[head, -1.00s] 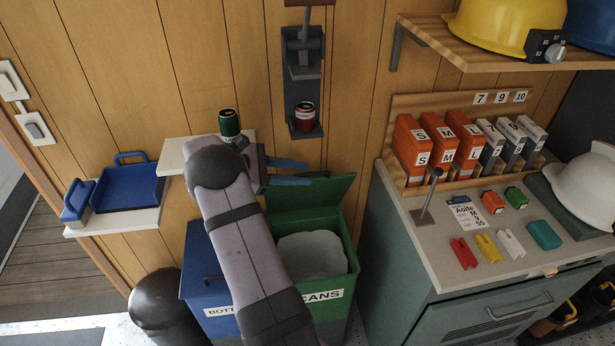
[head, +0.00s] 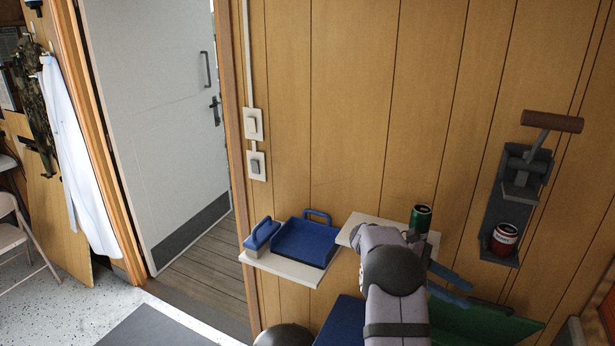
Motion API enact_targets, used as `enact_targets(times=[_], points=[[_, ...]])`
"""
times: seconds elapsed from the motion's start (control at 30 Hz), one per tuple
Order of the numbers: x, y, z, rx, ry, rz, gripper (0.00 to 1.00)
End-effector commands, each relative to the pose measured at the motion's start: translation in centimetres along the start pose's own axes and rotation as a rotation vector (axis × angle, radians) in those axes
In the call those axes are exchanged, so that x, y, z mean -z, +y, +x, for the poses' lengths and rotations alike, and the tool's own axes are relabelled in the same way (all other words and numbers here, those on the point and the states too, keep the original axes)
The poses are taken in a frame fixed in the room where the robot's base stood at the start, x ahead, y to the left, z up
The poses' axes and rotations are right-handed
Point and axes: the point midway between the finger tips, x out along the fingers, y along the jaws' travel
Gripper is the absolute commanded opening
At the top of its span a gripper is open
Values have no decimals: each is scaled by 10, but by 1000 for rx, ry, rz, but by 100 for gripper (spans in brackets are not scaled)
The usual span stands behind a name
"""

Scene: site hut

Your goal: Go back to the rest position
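My gripper (head: 488,298) is in the lower right of the head view, in front of the wall and pointing right. Its two blue-grey fingers are apart and nothing shows between them. My forearm hides part of the gripper's base. A green can (head: 421,217) stands upright on a small pale shelf (head: 372,222) just behind and above my wrist. A red can (head: 504,239) stands in the wall-mounted can crusher (head: 518,190), above and right of my fingers.
A lower pale shelf (head: 283,266) holds a blue dustpan-like tray (head: 305,241) and a blue-handled brush (head: 262,234). Below are a blue bin (head: 340,322) and the green bin's raised lid (head: 478,325). A white door (head: 160,120) stands open at left, with clear floor before it.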

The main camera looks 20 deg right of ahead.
Motion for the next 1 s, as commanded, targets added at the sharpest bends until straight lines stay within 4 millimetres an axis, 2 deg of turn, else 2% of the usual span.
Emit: enact_targets(times=[0.17,0.27,0.37,0.5,0.7,0.83,1.0], points=[[13,-26,-22,13,131,26,28],[26,-58,-44,44,260,58,28],[40,-103,-71,99,415,106,28],[54,-173,-108,213,615,192,28],[63,-270,-148,417,834,335,28],[64,-316,-163,536,918,420,28],[65,-348,-171,636,972,493,28]])
